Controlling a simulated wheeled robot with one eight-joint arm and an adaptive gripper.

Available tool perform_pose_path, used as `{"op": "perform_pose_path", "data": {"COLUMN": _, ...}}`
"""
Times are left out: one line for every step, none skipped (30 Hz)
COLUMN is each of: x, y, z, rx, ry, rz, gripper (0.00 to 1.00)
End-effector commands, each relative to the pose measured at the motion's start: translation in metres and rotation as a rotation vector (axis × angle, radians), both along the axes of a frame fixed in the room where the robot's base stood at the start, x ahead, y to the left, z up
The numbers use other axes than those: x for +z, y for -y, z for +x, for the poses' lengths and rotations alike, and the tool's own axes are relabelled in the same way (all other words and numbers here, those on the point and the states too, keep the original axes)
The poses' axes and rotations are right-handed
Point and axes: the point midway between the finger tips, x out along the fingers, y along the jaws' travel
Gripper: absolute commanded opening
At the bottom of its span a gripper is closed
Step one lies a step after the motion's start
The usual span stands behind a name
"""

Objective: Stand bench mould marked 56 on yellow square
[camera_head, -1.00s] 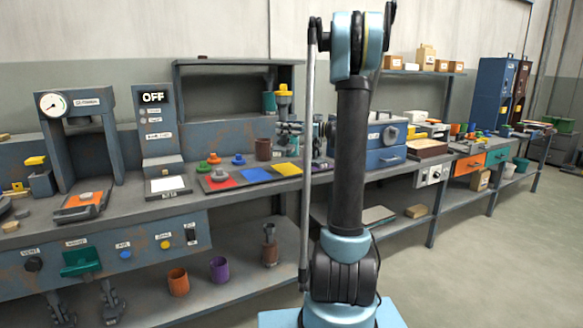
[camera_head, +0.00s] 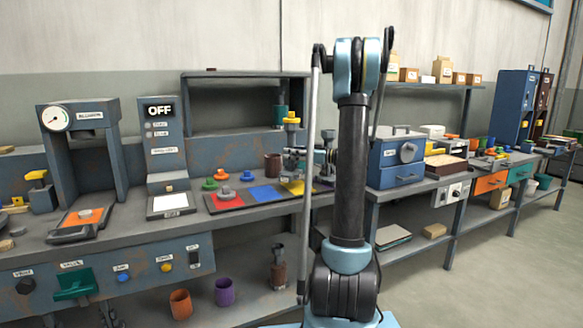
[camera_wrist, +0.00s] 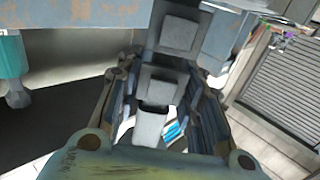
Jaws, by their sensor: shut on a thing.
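My gripper (camera_head: 297,160) is over the bench, just above the yellow square (camera_head: 293,187) at the right end of a row of coloured squares. It is shut on a grey piece, taken as the bench mould; this grey shape (camera_wrist: 151,122) shows between the fingers in the wrist view. The mark 56 cannot be read. A yellow-topped piece (camera_head: 291,119) shows right above my gripper; whether it belongs to the held mould I cannot tell. The gripper looks apart from the square, but contact is hard to judge. My arm hides the bench to the right.
A red square (camera_head: 228,202) and a blue square (camera_head: 264,193) lie left of the yellow one. Green, orange and blue knobbed pieces (camera_head: 221,175) stand behind them. A brown cup (camera_head: 272,164) is close behind my gripper. A blue drawer box (camera_head: 396,160) stands to the right.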

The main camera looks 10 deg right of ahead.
Motion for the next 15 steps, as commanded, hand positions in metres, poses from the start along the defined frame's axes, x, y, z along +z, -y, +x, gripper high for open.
{"op": "perform_pose_path", "data": {"x": -0.002, "y": 0.001, "z": 0.0, "rx": -0.001, "ry": 0.0, "rz": 0.001, "gripper": 0.0}}
{"op": "perform_pose_path", "data": {"x": -0.003, "y": 0.001, "z": 0.0, "rx": -0.001, "ry": 0.0, "rz": 0.001, "gripper": 0.0}}
{"op": "perform_pose_path", "data": {"x": -0.005, "y": 0.002, "z": 0.0, "rx": -0.002, "ry": 0.0, "rz": 0.001, "gripper": 0.0}}
{"op": "perform_pose_path", "data": {"x": -0.007, "y": 0.002, "z": 0.0, "rx": -0.002, "ry": 0.0, "rz": 0.001, "gripper": 0.0}}
{"op": "perform_pose_path", "data": {"x": -0.009, "y": 0.002, "z": 0.0, "rx": -0.002, "ry": 0.0, "rz": 0.001, "gripper": 0.0}}
{"op": "perform_pose_path", "data": {"x": -0.014, "y": 0.002, "z": 0.0, "rx": -0.002, "ry": 0.0, "rz": 0.001, "gripper": 0.0}}
{"op": "perform_pose_path", "data": {"x": -0.017, "y": 0.002, "z": 0.0, "rx": -0.002, "ry": 0.0, "rz": 0.001, "gripper": 0.0}}
{"op": "perform_pose_path", "data": {"x": -0.021, "y": 0.002, "z": 0.0, "rx": -0.002, "ry": 0.0, "rz": 0.001, "gripper": 0.0}}
{"op": "perform_pose_path", "data": {"x": -0.027, "y": 0.002, "z": 0.0, "rx": -0.002, "ry": 0.0, "rz": 0.001, "gripper": 0.0}}
{"op": "perform_pose_path", "data": {"x": -0.03, "y": 0.002, "z": 0.0, "rx": -0.002, "ry": 0.0, "rz": 0.001, "gripper": 0.0}}
{"op": "perform_pose_path", "data": {"x": -0.034, "y": 0.002, "z": 0.0, "rx": -0.002, "ry": 0.0, "rz": 0.001, "gripper": 0.0}}
{"op": "perform_pose_path", "data": {"x": -0.038, "y": 0.002, "z": 0.0, "rx": -0.002, "ry": 0.0, "rz": 0.001, "gripper": 0.0}}
{"op": "perform_pose_path", "data": {"x": -0.04, "y": 0.002, "z": 0.0, "rx": -0.002, "ry": 0.0, "rz": 0.001, "gripper": 0.0}}
{"op": "perform_pose_path", "data": {"x": -0.041, "y": 0.002, "z": 0.0, "rx": -0.002, "ry": 0.0, "rz": 0.001, "gripper": 0.0}}
{"op": "perform_pose_path", "data": {"x": -0.042, "y": 0.002, "z": 0.0, "rx": -0.002, "ry": 0.0, "rz": 0.001, "gripper": 0.0}}
